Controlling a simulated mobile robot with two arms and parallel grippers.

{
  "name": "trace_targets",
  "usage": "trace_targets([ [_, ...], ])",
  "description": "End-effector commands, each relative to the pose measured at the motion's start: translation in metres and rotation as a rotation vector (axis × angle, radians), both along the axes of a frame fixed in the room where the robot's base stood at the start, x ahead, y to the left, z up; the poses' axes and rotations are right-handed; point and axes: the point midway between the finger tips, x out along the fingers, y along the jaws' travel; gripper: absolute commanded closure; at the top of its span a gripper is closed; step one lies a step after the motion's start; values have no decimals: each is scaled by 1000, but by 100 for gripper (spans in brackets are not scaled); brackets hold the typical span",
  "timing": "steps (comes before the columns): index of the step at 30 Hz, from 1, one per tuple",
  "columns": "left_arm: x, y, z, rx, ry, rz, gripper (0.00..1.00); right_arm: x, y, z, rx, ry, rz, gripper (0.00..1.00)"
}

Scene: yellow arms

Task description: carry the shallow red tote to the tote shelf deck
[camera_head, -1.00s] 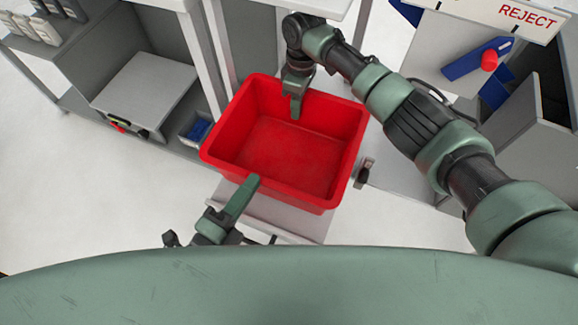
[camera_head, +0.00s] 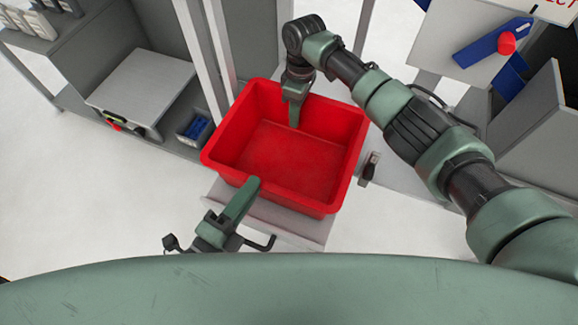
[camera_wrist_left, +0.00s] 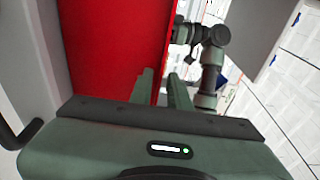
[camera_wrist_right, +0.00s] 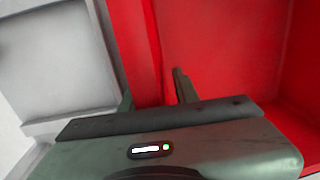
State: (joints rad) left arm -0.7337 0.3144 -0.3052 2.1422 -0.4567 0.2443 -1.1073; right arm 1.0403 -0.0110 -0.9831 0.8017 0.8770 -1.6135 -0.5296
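The shallow red tote (camera_head: 285,160) is empty and sits upright in the middle of the head view. My left gripper (camera_head: 248,190) is shut on its near wall, with one finger inside the rim; the wall also shows between the fingers in the left wrist view (camera_wrist_left: 161,90). My right gripper (camera_head: 294,110) is shut on the far wall, with one finger inside; the right wrist view shows red wall between its fingers (camera_wrist_right: 155,92). The tote's underside is hidden. I cannot tell which surface is the tote shelf deck.
A grey shelf unit (camera_head: 75,60) stands at the left, holding a pale flat-topped box (camera_head: 140,85) and a small blue-lined bin (camera_head: 195,130). Pale posts (camera_head: 205,50) rise just behind the tote. Grey panels (camera_head: 535,125) stand at the right. White floor is open at lower left (camera_head: 80,200).

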Motion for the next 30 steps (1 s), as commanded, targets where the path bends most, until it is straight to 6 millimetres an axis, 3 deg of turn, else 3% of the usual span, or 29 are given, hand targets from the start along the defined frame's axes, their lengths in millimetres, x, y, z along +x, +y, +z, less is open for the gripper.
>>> trace_targets([
  [14,-11,6,-1,1,5,0,74,3,-3,2,-3,-6,-4,62],
  [30,-94,56,-1,2,5,1,74,3,-3,2,-3,-7,-5,62],
])
